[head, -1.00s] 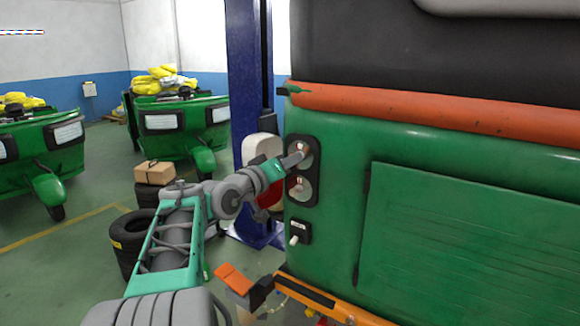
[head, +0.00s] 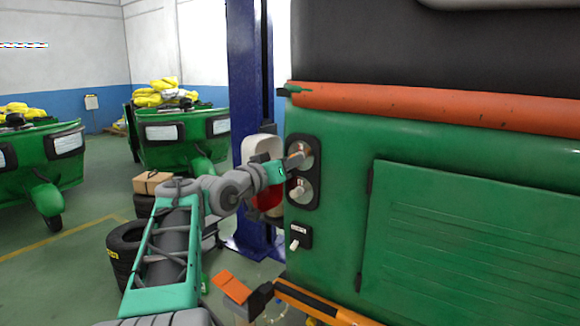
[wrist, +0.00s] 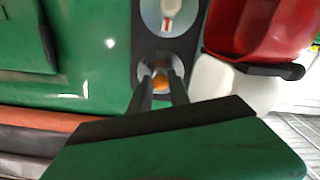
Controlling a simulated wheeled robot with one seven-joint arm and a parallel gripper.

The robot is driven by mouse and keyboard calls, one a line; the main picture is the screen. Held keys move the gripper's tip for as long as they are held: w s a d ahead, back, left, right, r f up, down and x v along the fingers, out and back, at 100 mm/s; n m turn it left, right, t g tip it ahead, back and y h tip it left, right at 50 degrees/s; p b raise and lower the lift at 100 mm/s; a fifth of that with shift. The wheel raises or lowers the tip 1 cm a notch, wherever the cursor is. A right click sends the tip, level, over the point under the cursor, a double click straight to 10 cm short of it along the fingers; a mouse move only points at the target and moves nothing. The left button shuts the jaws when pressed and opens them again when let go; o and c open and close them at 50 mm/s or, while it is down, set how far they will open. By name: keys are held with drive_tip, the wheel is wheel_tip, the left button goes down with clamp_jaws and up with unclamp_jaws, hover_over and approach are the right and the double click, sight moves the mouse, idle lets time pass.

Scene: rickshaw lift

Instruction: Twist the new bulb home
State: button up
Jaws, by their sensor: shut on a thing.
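The black lamp housing (head: 318,174) sits on the left edge of the green rickshaw's rear, with two round silver sockets. An amber bulb (wrist: 160,82) is in the upper socket (wrist: 147,67). My gripper (wrist: 160,88) is shut on this bulb, one finger on each side, with its tips inside the socket's rim; it also shows in the head view (head: 297,158). The bulb's base is hidden, so I cannot tell how deep it sits. A pale bulb with a red mark (wrist: 169,12) is in the other, lower socket.
A red lens (wrist: 245,28) and a white lens (wrist: 222,84) hang close beside the housing. A blue post (head: 247,100) stands behind my arm. A small black lamp box (head: 298,237) is below the housing. Tyres and a cardboard box (head: 152,183) lie at left.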

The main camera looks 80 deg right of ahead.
drive_tip(key=shift+s+r+m+b, duration=0.15)
drive_tip(key=shift+m+b, duration=0.15)
drive_tip(key=shift+b, duration=0.2)
drive_tip(key=o, duration=0.7)
drive_tip(key=shift+s, duration=0.1)
drive_tip(key=o, duration=0.3)
drive_tip(key=shift+c, duration=0.2)
drive_tip(key=shift+c, duration=0.5)
drive_tip(key=shift+w+a, duration=0.1)
drive_tip(key=shift+w, duration=0.15)
drive_tip(key=b+v, duration=0.3)
drive_tip(key=v, duration=0.4)
drive_tip(key=shift+a+b, duration=0.4)
